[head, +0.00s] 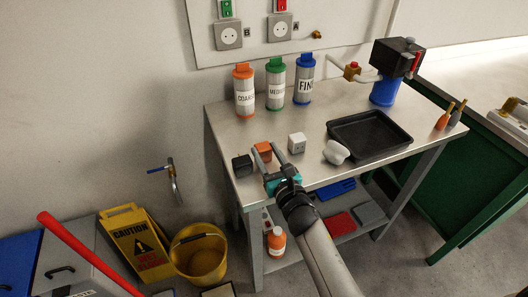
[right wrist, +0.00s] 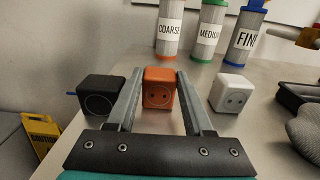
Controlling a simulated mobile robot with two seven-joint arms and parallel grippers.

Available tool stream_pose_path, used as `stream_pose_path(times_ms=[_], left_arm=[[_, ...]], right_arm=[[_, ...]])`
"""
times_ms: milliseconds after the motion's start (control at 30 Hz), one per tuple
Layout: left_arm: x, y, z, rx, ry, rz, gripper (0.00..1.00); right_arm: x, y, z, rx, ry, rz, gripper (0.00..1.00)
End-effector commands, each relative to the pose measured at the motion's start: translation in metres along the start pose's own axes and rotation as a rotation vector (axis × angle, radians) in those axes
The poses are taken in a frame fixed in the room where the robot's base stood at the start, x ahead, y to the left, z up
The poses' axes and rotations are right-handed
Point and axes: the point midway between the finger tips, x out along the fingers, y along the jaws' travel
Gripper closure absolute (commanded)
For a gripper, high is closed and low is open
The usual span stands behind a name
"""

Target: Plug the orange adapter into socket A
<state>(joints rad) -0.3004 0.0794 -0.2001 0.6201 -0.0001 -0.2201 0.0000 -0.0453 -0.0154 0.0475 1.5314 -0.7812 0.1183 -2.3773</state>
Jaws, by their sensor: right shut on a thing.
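The orange adapter (head: 262,150) is a small cube near the front left of the steel table. In the right wrist view its face with two holes (right wrist: 159,95) points toward me. My right gripper (head: 267,154) has one finger on each side of the adapter and is shut on it. The adapter is at or just above the tabletop; I cannot tell if it touches. Socket A (head: 282,33) is the right-hand grey socket on the wall panel, under a red switch, with an "A" label to its right. My left gripper is out of view.
A black adapter (head: 242,166) stands left of the orange one, a white adapter (head: 297,143) right. Coarse (head: 244,93), medium (head: 275,82) and fine (head: 304,80) bottles stand behind, below the panel. A black tray (head: 405,143) lies right. Socket B (head: 228,36) is left of socket A.

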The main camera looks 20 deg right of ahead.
Motion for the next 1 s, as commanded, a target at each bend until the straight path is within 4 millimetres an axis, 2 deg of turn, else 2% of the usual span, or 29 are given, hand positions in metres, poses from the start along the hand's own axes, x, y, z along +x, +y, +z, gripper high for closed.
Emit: stream_pose_path(times_ms=[167,367,567,800,1000], left_arm=[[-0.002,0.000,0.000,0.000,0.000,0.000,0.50],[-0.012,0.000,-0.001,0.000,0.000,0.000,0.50],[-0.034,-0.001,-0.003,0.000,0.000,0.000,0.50],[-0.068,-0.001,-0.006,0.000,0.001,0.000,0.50],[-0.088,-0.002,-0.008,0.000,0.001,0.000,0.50]], right_arm=[[0.000,0.000,0.003,-0.001,-0.001,0.001,1.00],[0.000,0.000,0.022,-0.003,-0.003,0.001,1.00],[0.000,0.000,0.065,-0.006,-0.004,0.003,1.00],[0.000,0.000,0.129,-0.005,-0.004,0.003,1.00],[0.000,0.000,0.170,-0.004,-0.005,0.002,1.00]])
